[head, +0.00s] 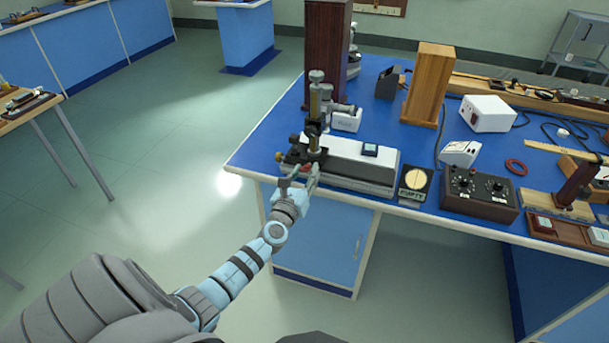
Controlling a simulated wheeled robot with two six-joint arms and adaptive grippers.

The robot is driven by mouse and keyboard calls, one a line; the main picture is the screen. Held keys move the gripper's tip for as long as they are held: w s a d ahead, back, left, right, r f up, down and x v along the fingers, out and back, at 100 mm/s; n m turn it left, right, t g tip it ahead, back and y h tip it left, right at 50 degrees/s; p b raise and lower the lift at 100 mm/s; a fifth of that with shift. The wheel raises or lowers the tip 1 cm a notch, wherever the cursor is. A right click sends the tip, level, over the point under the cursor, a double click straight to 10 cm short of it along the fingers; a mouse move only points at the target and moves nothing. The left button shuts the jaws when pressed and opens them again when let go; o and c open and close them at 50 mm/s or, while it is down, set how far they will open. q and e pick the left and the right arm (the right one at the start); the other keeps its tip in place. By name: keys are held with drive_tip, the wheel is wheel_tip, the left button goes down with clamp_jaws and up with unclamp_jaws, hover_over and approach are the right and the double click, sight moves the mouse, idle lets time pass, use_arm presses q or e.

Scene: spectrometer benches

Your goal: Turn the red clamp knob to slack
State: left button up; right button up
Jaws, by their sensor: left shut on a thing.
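My left gripper (298,181) reaches the front left corner of the blue-topped bench (237,167). It is shut on the red clamp knob (308,168), of which only a small bit of red shows between and behind the fingers. The knob sits low at the front of a dark clamp base, under an upright brass and grey column (315,105). The column stands at the left end of a long white and grey instrument (350,163). The knob's turn angle cannot be told. My right gripper is not in view.
A black dial plate (414,183) and a brown two-knob box (480,193) stand to the right. Tall wooden boxes (428,85) stand behind. The floor left of the bench is clear.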

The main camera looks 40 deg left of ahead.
use_arm(q)
drive_tip(key=shift+f+n+b, duration=0.15)
drive_tip(key=shift+n+b, duration=3.05)
drive_tip(key=shift+n, duration=4.9)
drive_tip(key=o, duration=1.2)
drive_tip(key=shift+c, duration=0.2)
drive_tip(key=v, duration=1.2)
